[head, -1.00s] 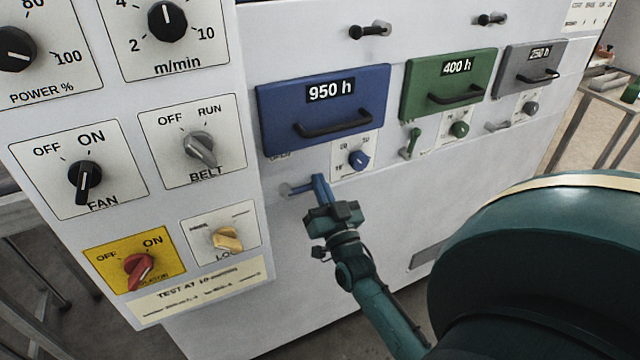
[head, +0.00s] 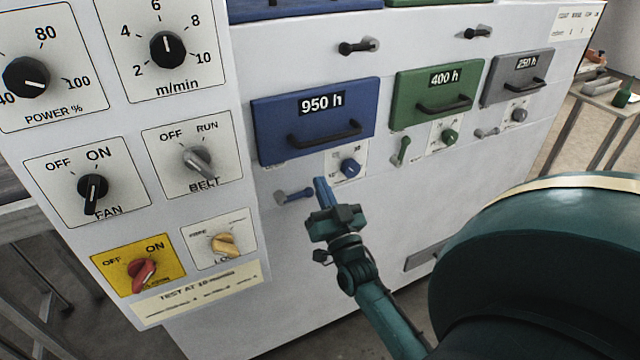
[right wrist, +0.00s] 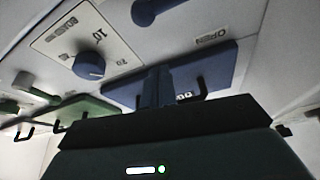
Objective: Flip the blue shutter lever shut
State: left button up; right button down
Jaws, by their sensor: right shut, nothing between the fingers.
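The blue shutter lever (head: 294,195) sticks out from the white panel below the blue 950 h door (head: 270,125). It lies about level, its free end toward the right. In the right wrist view the lever's rounded end (right wrist: 145,11) shows at the top edge. My right gripper (head: 322,184) is shut and empty, its fingers just right of the lever's free end with a small gap in the head view. The shut fingers (right wrist: 158,85) also show in the right wrist view, in front of the blue door. My left gripper is out of view.
A small blue knob (head: 350,168) sits right above my right gripper. A green lever (head: 402,151) stands upright and a grey lever (head: 487,132) lies level farther right. A control panel with a belt switch (head: 197,161) juts out at left.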

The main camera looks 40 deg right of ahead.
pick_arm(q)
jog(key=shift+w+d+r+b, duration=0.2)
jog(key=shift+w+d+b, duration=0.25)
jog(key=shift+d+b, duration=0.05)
pick_arm(e)
jog(key=v, duration=0.7)
jog(key=shift+f, duration=0.25)
pick_arm(q)
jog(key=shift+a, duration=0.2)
jog(key=p, duration=0.2)
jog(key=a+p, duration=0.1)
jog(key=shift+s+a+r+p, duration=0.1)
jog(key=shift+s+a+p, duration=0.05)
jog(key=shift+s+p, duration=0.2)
pick_arm(e)
jog(key=s+a+f+n+g+y, duration=0.3)
jog(key=a+f, duration=0.1)
jog(key=a, duration=0.3)
jog(key=s+a+f+n+g+y, duration=0.3)
jog(key=s+a+f+g+y, duration=0.1)
jog(key=a, duration=0.3)
jog(key=s+a+f+n+g+y, duration=0.3)
jog(key=a, duration=0.4)
jog(key=shift+s+f+g, duration=0.35)
jog(key=shift+f+g, duration=0.05)
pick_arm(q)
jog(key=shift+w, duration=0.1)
